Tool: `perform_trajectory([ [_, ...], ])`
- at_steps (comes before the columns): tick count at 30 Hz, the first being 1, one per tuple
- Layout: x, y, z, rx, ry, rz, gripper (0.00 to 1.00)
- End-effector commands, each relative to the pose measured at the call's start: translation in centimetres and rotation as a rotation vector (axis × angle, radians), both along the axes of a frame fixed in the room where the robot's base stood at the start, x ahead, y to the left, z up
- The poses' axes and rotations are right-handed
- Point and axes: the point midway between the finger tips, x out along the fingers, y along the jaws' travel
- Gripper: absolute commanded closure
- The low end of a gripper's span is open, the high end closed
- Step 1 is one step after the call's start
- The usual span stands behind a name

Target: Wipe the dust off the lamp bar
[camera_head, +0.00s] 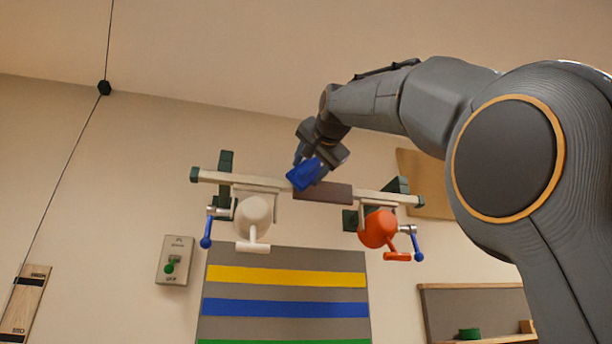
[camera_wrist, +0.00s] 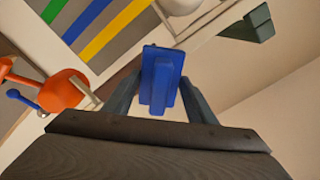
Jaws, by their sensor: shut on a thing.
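The lamp bar (camera_head: 232,178) is a pale rail across the wall with dark green end caps. A brown patch (camera_head: 325,192) covers part of its middle. My gripper (camera_head: 310,158) is shut on a blue block with a raised grip (camera_head: 302,176); the block also shows between the fingers in the wrist view (camera_wrist: 161,78). The block overlaps the bar at the left end of the brown patch. I cannot tell whether it touches the bar. In the wrist view the bar (camera_wrist: 215,25) runs diagonally behind the block, which hides part of it.
A white lamp (camera_head: 253,216) and an orange lamp (camera_head: 379,229) hang from the bar, each with a blue handle. Dark green brackets (camera_head: 225,165) stand at the bar. A striped panel (camera_head: 285,292) is below. A switch plate (camera_head: 175,260) is at left, a shelf (camera_head: 475,305) at lower right.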

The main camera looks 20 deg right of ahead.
Motion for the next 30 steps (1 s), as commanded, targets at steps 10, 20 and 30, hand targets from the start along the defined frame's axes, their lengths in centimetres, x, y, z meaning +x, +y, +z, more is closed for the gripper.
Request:
perform_trajectory([
  [10,-0.2,0.0,0.1,0.0,-0.001,0.001,0.67],
  [20,-2.5,0.0,0.0,0.0,-0.002,0.001,0.67],
  [30,-3.1,0.1,0.1,0.0,-0.001,0.001,0.67],
])
